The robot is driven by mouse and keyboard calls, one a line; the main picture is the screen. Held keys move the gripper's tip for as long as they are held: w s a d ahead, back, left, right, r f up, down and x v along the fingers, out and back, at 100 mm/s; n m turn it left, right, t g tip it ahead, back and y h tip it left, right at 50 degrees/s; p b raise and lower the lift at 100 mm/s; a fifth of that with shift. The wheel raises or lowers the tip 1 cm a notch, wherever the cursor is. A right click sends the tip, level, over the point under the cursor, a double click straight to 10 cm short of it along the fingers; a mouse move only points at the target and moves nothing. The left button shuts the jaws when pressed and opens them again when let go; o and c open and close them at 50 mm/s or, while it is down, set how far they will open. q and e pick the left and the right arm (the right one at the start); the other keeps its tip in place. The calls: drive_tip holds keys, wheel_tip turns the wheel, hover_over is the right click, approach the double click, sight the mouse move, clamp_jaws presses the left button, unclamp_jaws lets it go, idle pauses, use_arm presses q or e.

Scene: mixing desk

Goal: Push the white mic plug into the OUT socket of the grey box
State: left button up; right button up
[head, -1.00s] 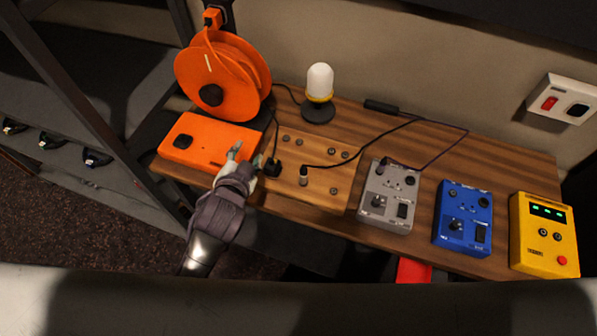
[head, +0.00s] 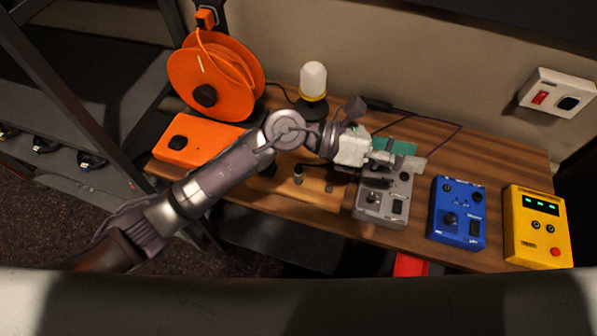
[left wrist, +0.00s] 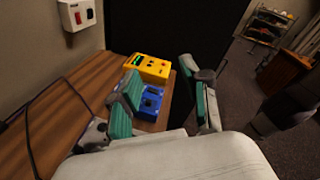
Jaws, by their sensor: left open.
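The grey box (head: 366,213) lies on the desk right of the centre, with a knob and a dark switch. My left gripper (head: 408,156) is open and empty over its far part and hides its upper sockets, the OUT socket included. A small pale plug (head: 298,175), which looks like the white mic plug, stands on the wooden board left of the grey box. My arm hides part of its cable. In the left wrist view the two teal-padded fingers (left wrist: 165,90) are apart, with a corner of the grey box (left wrist: 94,134) beside the left finger. My right gripper is not in view.
A blue box (head: 459,212) and a yellow box (head: 538,228) stand right of the grey box. An orange reel (head: 235,70), an orange box (head: 212,140) and a white lamp (head: 313,78) stand left and behind. A dark cable (head: 440,148) runs behind the gripper.

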use_arm(q)
wheel_tip(320, 180, down, 4)
drive_tip(key=a+f+m+g+y, duration=0.1)
drive_tip(key=m+y, duration=0.2)
drive_tip(key=y, duration=0.1)
drive_tip(key=m+t+y, duration=0.3)
drive_tip(key=m+y, duration=0.2)
drive_tip(key=y, duration=0.7)
hover_over(298, 168)
drive_tip(key=f, duration=0.7)
drive_tip(key=shift+s+d+f, duration=0.15)
drive_tip(key=shift+d+f, duration=0.1)
drive_tip(key=shift+d, duration=0.1)
drive_tip(key=shift+w+a, duration=0.2)
drive_tip(key=shift+a, duration=0.15)
